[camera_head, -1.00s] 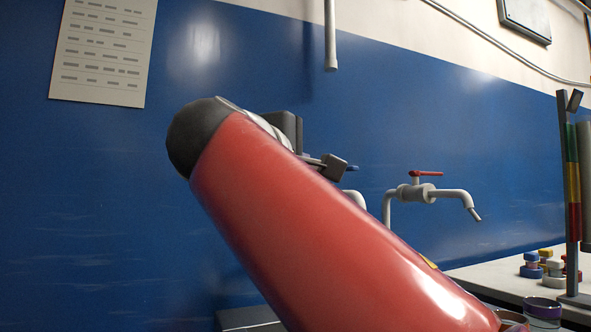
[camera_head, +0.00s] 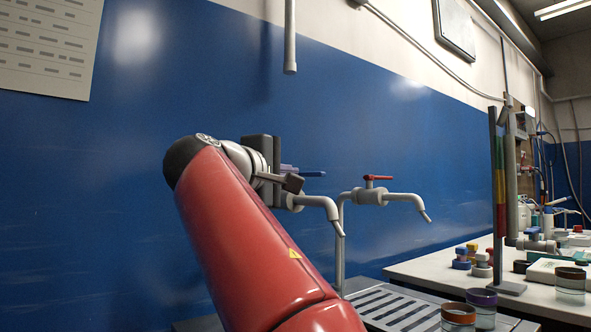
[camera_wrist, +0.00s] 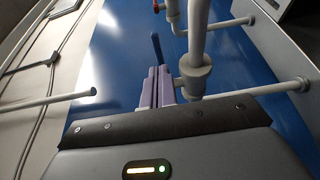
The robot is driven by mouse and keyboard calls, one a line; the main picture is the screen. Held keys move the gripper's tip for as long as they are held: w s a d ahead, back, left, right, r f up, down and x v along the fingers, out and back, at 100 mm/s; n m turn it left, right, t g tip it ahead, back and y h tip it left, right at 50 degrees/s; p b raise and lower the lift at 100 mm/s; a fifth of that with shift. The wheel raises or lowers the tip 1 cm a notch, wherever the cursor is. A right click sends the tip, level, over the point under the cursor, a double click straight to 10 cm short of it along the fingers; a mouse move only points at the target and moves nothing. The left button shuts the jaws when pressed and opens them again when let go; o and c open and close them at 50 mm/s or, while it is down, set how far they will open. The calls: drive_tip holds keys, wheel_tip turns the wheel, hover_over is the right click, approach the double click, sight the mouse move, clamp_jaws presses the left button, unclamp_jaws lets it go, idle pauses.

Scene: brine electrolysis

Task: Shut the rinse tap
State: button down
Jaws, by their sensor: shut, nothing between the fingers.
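A pale tap with a blue lever (camera_head: 313,174) stands on the left, partly behind my arm. Its spout (camera_head: 325,207) curves down to the right. In the wrist view the blue lever (camera_wrist: 156,46) shows just beyond my fingertips, beside the grey tap body (camera_wrist: 195,75). A second pale tap (camera_head: 369,197) with a red lever (camera_head: 378,178) stands to its right. My gripper (camera_head: 289,169) is shut and empty at the blue-levered tap; its lavender fingers (camera_wrist: 158,86) show in the wrist view. I cannot tell whether they touch the lever.
A slotted drain tray (camera_head: 392,310) lies below the taps. A blue wall is behind. A grey pipe (camera_head: 290,40) hangs down above my arm.

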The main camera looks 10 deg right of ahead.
sight(309, 175)
drive_tip(key=shift+p+x, duration=0.3)
drive_tip(key=shift+x, duration=1.35)
drive_tip(key=shift+d+f+n+t+y+b, duration=0.1)
drive_tip(key=shift+d+n+t+y+b, duration=0.35)
drive_tip(key=shift+n+t+y, duration=0.2)
drive_tip(key=shift+w+d+n+t+y, duration=0.1)
drive_tip(key=shift+d+n+t+y, duration=0.15)
drive_tip(key=shift+n+t+y, duration=0.25)
drive_tip(key=shift+w+d+n+t+y, duration=0.15)
drive_tip(key=shift+d+n+y, duration=0.15)
drive_tip(key=shift+y, duration=0.35)
drive_tip(key=shift+w+d, duration=0.2)
drive_tip(key=shift+d, duration=0.1)
drive_tip(key=shift+s, duration=0.1)
